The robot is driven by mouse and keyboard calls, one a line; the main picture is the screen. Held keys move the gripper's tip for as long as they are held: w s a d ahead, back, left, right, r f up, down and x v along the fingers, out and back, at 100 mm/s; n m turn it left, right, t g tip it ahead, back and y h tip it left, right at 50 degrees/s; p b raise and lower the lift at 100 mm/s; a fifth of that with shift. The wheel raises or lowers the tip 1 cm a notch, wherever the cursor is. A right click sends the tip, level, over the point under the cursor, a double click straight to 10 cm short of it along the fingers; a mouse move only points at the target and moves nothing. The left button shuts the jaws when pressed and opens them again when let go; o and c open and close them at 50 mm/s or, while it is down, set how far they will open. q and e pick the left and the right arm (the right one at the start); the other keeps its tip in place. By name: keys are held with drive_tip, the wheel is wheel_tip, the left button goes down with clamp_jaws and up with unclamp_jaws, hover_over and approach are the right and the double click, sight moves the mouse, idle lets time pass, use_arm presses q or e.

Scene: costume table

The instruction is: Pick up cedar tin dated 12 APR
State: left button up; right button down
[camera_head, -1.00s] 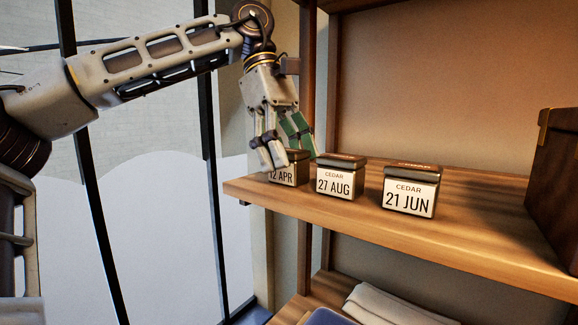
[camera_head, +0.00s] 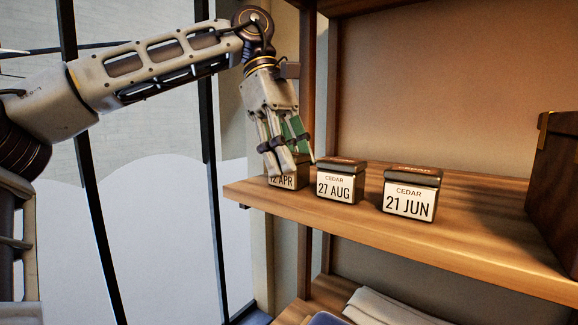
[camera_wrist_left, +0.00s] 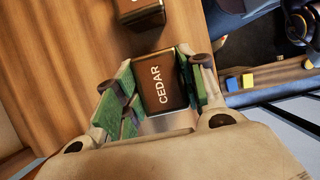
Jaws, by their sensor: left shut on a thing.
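The cedar tin dated 12 APR (camera_head: 284,182) stands at the left end of the wooden shelf, its label partly covered by my fingers. My left gripper (camera_head: 287,160) reaches down over it and is shut on it. In the left wrist view the tin's brown lid (camera_wrist_left: 160,82), marked CEDAR, sits between the green finger pads of the left gripper (camera_wrist_left: 159,92). The tin rests upright on the shelf as far as I can see. My right gripper is in neither view.
The cedar tin dated 27 AUG (camera_head: 339,182) stands close to the right, and the 21 JUN tin (camera_head: 410,194) beyond it. A dark wooden box (camera_head: 556,200) is at the right end of the shelf (camera_head: 480,235). A wooden post rises behind my gripper. Folded cloth (camera_head: 385,308) lies below.

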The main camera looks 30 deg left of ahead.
sight(296, 154)
use_arm(q)
drive_tip(key=shift+r, duration=0.1)
drive_tip(key=shift+r+b, duration=0.3)
drive_tip(key=shift+r, duration=1.45)
drive_tip(key=w+a, duration=0.1)
drive_tip(key=a, duration=1.7)
drive_tip(key=shift+w+p, duration=0.2)
drive_tip(key=shift+p, duration=0.1)
drive_tip(key=shift+f, duration=0.1)
